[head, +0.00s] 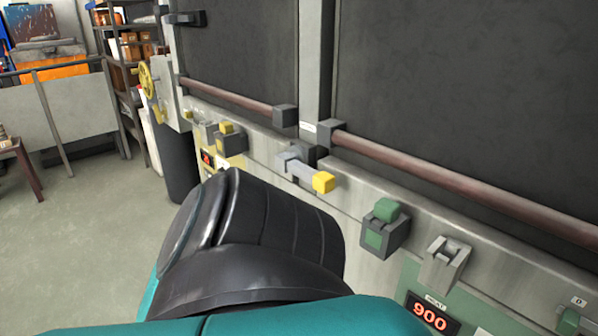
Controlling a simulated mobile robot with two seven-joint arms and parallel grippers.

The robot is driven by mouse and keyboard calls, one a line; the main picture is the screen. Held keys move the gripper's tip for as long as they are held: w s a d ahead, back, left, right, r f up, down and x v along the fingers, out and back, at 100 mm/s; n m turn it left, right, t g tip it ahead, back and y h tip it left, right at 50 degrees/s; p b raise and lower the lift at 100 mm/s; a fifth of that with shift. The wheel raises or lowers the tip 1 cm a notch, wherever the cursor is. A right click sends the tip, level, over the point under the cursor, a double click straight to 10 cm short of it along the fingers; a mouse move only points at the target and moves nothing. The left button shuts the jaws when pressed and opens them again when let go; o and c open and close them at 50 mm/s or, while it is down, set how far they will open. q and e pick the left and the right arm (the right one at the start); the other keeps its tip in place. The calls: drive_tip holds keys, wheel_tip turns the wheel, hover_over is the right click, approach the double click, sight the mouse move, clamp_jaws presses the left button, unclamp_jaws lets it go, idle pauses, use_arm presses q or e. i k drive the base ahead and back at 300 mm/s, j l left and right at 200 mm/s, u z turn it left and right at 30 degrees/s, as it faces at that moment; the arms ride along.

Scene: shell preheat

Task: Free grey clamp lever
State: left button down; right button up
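A light-grey lever (305,171) with a yellow block at its end sticks out from the machine's front panel, just below the post between the two dark doors. Its base sits on a darker block against the panel. A second grey part (445,262), bracket-like, is mounted lower right on the panel. I cannot tell which of the two is the clamp lever. No gripper shows. A large black and teal arm part of mine fills the lower middle and hides the panel's lower left.
A green block switch (383,229) sits between the two grey parts. A yellow-topped block (230,139) is on the left, near a yellow handwheel (148,80). A red display (429,317) reads 900. Reddish rails (460,181) run below the doors. Floor at left is clear.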

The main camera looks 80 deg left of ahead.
sight(294, 161)
drive_tip(key=l+u, duration=0.1)
drive_tip(key=u, duration=2.45)
drive_tip(key=j, duration=0.1)
